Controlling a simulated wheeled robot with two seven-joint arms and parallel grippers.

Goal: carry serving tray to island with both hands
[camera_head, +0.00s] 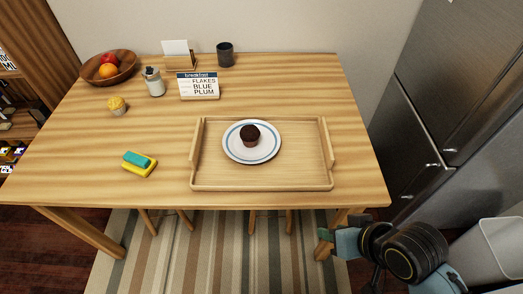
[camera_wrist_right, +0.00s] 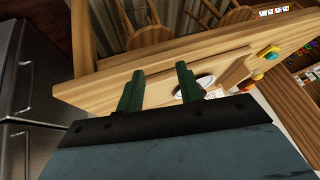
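The serving tray (camera_head: 262,185) is light wood with raised side handles and lies flat near the front right of the wooden table. A white plate with a blue ring (camera_head: 234,153) sits on it, with a dark chocolate muffin (camera_head: 250,138) on the plate. My right gripper (camera_head: 330,238) is below and in front of the table's front right edge, apart from the tray. In the right wrist view my right gripper (camera_wrist_right: 158,85) has two green fingers spread with nothing between them. The plate (camera_wrist_right: 200,82) partly shows beyond the fingers. My left gripper is not in view.
On the table (camera_head: 290,85) are a fruit bowl (camera_head: 108,70), a jar (camera_head: 153,82), a breakfast sign (camera_head: 199,86), a dark cup (camera_head: 225,54), a yellow muffin (camera_head: 117,106) and a sponge (camera_head: 139,164). A steel fridge (camera_head: 440,110) stands right. A striped rug (camera_head: 215,250) lies in front. No island is identifiable.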

